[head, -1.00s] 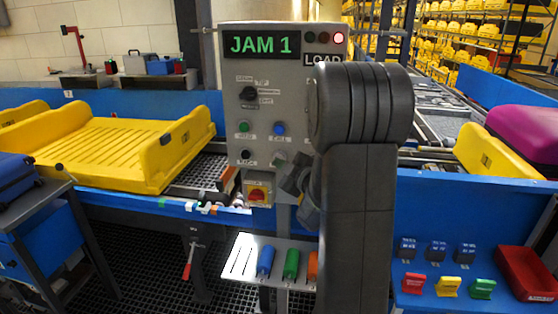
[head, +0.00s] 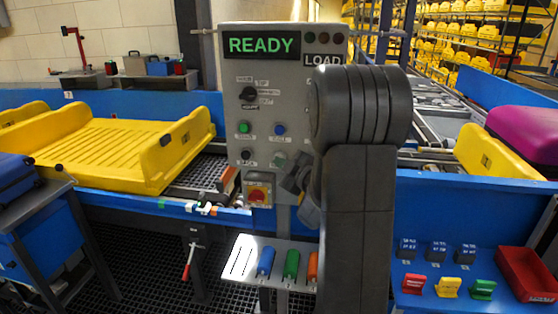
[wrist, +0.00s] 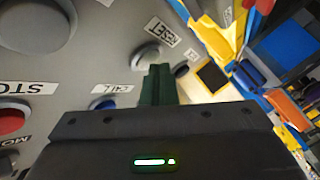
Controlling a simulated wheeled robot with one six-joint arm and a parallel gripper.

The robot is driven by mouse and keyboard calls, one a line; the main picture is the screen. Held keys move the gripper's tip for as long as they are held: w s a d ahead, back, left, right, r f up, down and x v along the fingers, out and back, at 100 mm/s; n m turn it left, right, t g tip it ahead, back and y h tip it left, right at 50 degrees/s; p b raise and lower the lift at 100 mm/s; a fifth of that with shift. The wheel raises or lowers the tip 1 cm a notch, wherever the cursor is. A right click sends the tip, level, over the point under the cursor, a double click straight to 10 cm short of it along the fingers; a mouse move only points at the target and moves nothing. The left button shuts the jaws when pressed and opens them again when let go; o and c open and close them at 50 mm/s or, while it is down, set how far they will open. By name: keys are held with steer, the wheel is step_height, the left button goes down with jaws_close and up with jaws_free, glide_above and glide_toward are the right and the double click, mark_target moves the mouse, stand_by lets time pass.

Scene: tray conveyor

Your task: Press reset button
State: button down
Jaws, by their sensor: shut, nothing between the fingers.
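The grey control panel (head: 228,100) has a display (head: 261,45) reading READY in green.
A green button (head: 243,127) and blue button (head: 280,130) sit above the black one. A yellow tray (head: 130,150) stands left on the conveyor. A shelf (head: 240,262) with coloured handles juts out under the panel.

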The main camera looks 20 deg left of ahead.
stand_by(0.4)
steer(key=shift+s+d+b, duration=0.25)
steer(key=shift+s+b, duration=0.35)
steer(key=shift+s, duration=0.25)
steer(key=s+b, duration=0.1)
steer(key=s, duration=0.1)
steer(key=s+d+b, duration=0.1)
steer(key=s, duration=0.2)
steer(key=shift+w, duration=0.15)
stand_by(0.5)
steer(key=w+p, duration=0.1)
steer(key=p, duration=0.2)
steer(key=shift+w+a+r, duration=0.2)
steer(key=shift+w+r, duration=0.05)
steer(key=shift+w, duration=0.15)
